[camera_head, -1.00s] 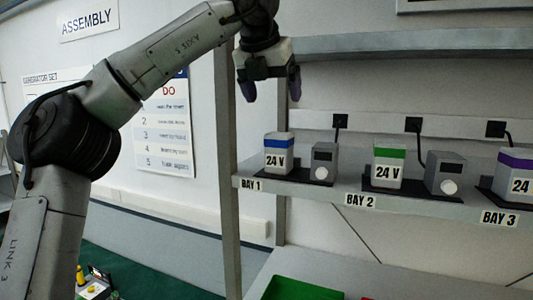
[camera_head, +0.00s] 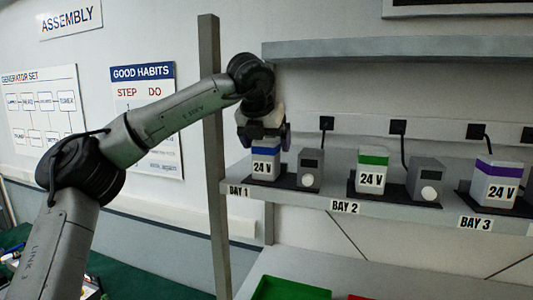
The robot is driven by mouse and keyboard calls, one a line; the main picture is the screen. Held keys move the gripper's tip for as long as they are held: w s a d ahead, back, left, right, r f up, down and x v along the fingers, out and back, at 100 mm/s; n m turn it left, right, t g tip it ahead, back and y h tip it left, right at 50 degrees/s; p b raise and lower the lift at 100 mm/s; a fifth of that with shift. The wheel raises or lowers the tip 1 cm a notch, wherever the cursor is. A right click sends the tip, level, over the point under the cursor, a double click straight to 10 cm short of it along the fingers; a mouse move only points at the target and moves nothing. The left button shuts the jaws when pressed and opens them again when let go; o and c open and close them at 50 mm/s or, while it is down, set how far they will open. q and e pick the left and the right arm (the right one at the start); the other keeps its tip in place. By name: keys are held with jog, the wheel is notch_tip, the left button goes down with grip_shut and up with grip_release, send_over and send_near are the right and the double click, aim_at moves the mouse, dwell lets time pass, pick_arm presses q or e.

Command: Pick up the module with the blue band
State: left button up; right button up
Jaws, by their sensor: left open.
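The module with the blue band (camera_head: 265,165) is a white box marked 24 V. It stands upright at the left end of the shelf (camera_head: 300,198), above the BAY 1 label, on a dark base plate. My left gripper (camera_head: 264,143) points down directly over it, open, with its fingers near the module's top. The right finger shows beside the module's upper right edge. I cannot tell whether the fingers touch it. My right gripper is not in view.
A grey box (camera_head: 311,168) stands close to the right of the blue-banded module. A green-banded module (camera_head: 372,175) and a purple-banded module (camera_head: 497,187) stand farther right. A shelf post (camera_head: 212,150) is close on the left. An upper shelf (camera_head: 400,48) runs overhead.

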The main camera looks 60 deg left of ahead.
pick_arm(q)
jog(key=shift+x, duration=1.1)
jog(key=c, duration=1.1)
jog(key=shift+c, duration=0.2)
